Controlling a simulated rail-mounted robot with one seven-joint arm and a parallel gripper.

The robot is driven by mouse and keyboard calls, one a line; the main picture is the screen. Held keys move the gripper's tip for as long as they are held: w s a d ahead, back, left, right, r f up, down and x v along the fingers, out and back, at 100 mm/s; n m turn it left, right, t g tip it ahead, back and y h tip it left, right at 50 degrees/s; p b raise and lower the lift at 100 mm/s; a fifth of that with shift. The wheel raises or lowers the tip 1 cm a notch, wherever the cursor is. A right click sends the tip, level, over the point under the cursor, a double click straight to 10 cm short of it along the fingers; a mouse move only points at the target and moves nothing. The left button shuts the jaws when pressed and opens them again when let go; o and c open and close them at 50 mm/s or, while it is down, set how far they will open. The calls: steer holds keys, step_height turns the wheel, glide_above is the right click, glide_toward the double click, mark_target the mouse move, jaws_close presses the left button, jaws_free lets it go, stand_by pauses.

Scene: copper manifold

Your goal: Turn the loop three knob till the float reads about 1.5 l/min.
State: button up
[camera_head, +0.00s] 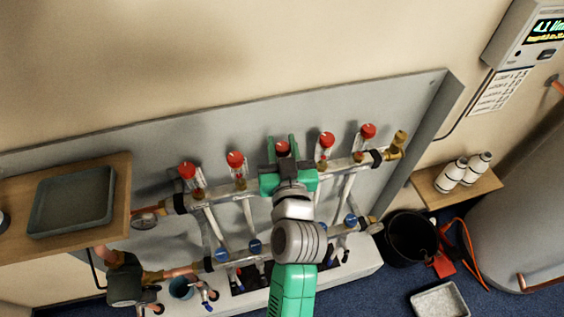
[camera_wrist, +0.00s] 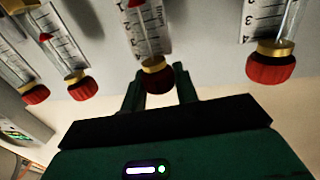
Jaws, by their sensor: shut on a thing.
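The loop three knob (camera_head: 282,148) is the red cap on the middle of the row of flow meters. In the wrist view the same red knob (camera_wrist: 158,80) sits between my two fingers, with a brass collar and a clear scaled tube on it. My gripper (camera_head: 283,158) is shut on this knob; its dark green fingers also show in the wrist view (camera_wrist: 159,88). A small red piece (camera_wrist: 136,4), perhaps the float, shows in the tube at the top edge. I cannot read its level surely.
Other red knobs (camera_head: 235,158) (camera_head: 327,139) stand close on both sides. A wall display (camera_head: 546,31) at upper right seems to read 4.1, partly cut off. A shelf with a grey tray (camera_head: 72,201) is at left. A black bucket (camera_head: 410,240) stands at right.

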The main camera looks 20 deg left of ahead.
steer(key=shift+f+n+g+y+b, duration=0.3)
steer(key=shift+f+n+y+b, duration=0.15)
steer(key=shift+b, duration=0.6)
steer(key=shift+r+y, duration=0.35)
steer(key=shift+r, duration=0.05)
steer(key=o, duration=0.9)
steer(key=shift+o, duration=0.2)
steer(key=v, duration=0.7)
steer(key=shift+s+d+r, duration=0.15)
steer(key=shift+s+d, duration=0.15)
